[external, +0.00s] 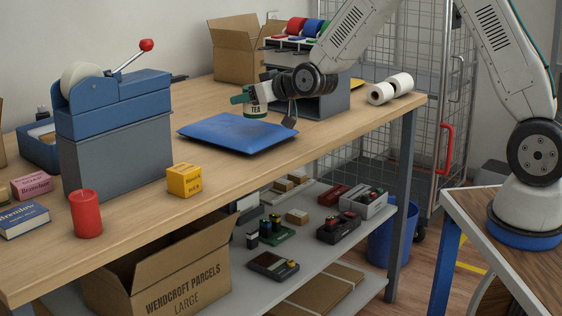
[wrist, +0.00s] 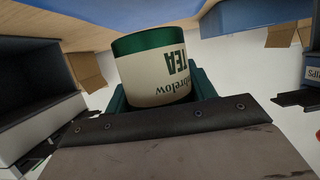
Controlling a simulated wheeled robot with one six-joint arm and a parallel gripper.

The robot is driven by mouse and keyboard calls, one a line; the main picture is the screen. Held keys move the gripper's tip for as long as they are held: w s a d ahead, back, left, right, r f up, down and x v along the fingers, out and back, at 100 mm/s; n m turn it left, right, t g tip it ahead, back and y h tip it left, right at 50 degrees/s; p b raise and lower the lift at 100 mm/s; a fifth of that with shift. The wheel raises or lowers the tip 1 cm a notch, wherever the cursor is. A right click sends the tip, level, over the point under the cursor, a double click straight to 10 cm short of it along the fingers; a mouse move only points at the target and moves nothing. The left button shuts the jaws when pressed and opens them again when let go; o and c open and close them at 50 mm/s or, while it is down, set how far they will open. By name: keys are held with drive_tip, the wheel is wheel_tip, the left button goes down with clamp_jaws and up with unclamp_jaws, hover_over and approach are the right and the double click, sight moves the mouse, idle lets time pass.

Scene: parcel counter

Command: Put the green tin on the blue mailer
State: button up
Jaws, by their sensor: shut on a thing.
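The green tin (external: 255,108) has a cream label with the word TEA. My gripper (external: 262,97) is shut on it and holds it over the far part of the blue mailer (external: 238,134). The mailer lies flat on the wooden counter. I cannot tell whether the tin's base touches the mailer. In the wrist view the tin (wrist: 152,68) sits between the green fingers and its label appears upside down. A blue surface, likely the mailer (wrist: 150,10), shows at the top of that view.
A yellow box (external: 184,180) and a red cylinder (external: 86,214) stand on the near counter. Counter around the mailer's front is clear.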

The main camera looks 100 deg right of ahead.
sight(248, 110)
drive_tip(key=shift+w+d+f, duration=0.1)
drive_tip(key=shift+w+f, duration=0.1)
drive_tip(key=shift+f, duration=1.6)
drive_tip(key=shift+f, duration=0.1)
drive_tip(key=o, duration=1.1)
drive_tip(key=shift+c, duration=0.2)
